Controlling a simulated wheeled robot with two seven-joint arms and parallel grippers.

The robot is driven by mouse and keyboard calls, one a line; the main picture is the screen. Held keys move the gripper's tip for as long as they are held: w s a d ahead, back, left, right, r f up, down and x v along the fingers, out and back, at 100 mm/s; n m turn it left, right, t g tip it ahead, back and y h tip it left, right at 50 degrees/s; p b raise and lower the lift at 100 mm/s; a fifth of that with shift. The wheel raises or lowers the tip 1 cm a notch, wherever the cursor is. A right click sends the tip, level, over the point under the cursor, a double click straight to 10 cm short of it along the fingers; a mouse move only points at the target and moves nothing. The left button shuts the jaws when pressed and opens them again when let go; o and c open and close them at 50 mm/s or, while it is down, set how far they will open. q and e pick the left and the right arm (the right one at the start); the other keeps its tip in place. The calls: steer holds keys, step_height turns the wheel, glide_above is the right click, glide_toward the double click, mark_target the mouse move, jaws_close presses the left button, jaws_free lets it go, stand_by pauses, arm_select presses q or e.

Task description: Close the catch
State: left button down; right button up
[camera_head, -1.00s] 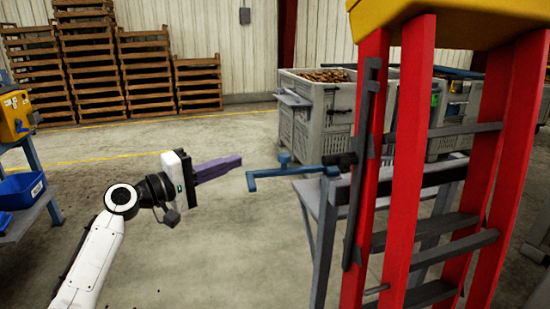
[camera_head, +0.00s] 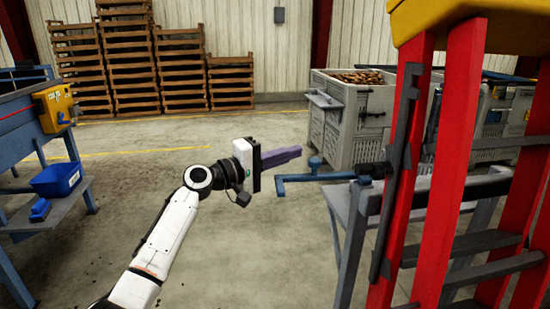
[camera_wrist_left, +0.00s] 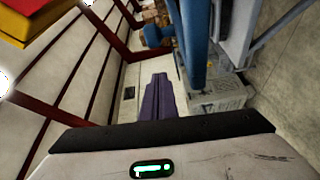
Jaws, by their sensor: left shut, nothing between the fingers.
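The catch appears to be the blue bar (camera_head: 325,177) with a round blue knob (camera_head: 315,161), reaching left from a dark pivot (camera_head: 376,170) beside the red ladder-like frame. Its left end has a short bent foot. My left gripper (camera_head: 300,152) has purple fingers, shut and empty, at about the height of the knob and just left of it. In the left wrist view the shut fingers (camera_wrist_left: 158,100) point up the picture, with the blue bar (camera_wrist_left: 193,45) close on their right and the knob (camera_wrist_left: 155,36) beyond their tips. I cannot tell whether they touch. My right gripper is out of view.
A red frame (camera_head: 440,190) with dark steps and a yellow top stands at right, beside a grey table (camera_head: 350,197). A grey crate (camera_head: 340,125) of potatoes stands behind. A blue bench with a blue bin (camera_head: 58,178) is at left. Floor between is clear.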

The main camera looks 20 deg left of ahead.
arm_select(q)
steer(key=shift+s+d+f+p, duration=0.15)
steer(key=shift+s+d+p, duration=0.3)
steer(key=shift+d, duration=0.4)
steer(key=shift+s+d+f+p, duration=0.1)
steer(key=shift+s+d+p, duration=0.3)
steer(key=shift+d, duration=0.45)
